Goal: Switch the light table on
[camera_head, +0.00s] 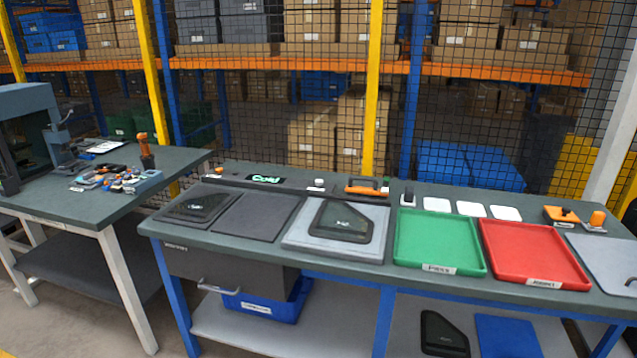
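A pale flat panel (294,238), which looks like the light table, lies on the long workbench (270,257). A dark door part (341,222) rests on it. The panel looks dull grey-white with no clear glow. Behind it stands a small white-topped item (318,186); I cannot tell if it is a switch. Neither of my grippers is in view.
A green tray (438,238) and a red tray (533,250) lie right of the panel. A dark mat (257,217) and another dark part (200,206) lie left. An orange-handled tool (367,187) lies behind. A side table (110,200) stands left; mesh fencing closes the back.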

